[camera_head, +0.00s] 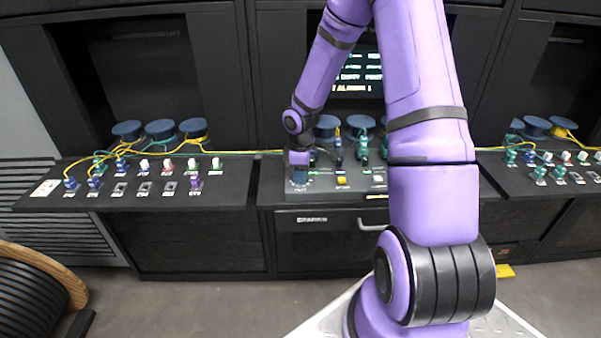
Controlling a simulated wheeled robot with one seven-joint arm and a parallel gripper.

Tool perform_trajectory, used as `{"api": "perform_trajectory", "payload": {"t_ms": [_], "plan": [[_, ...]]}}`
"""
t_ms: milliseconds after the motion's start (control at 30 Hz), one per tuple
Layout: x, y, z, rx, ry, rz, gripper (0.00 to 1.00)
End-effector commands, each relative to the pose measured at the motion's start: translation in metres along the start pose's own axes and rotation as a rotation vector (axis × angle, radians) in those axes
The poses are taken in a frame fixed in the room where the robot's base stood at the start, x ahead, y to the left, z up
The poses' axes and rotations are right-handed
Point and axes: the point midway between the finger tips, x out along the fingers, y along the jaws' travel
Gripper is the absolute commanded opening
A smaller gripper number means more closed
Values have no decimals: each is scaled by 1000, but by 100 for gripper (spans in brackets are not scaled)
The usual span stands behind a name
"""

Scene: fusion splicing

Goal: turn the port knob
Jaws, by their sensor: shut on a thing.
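The port knob (299,177) is a small blue-grey knob with a ring of pale dial marks around it. It stands at the left end of the middle console's sloped panel. My gripper (299,166) points down on it from above, at the end of my purple arm. The jaws are shut on the knob. The fingers are small in this view and cover the knob's upper part, so its pointer and exact setting cannot be read.
A yellow button (342,181) sits right of the knob. A partly hidden screen (357,75) shows text behind my arm. The left panel (130,200) holds several colored connectors, with blue spools (162,129) and yellow cables behind. The right panel is similar. A drawer handle (371,226) lies below.

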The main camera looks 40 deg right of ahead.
Motion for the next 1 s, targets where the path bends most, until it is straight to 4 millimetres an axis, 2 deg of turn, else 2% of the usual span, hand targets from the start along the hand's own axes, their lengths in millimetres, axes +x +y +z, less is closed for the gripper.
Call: {"api": "perform_trajectory", "payload": {"t_ms": [367,1000], "plan": [[-1,0,0,182,0,2,13],[0,0,0,782,1,2,13]]}}
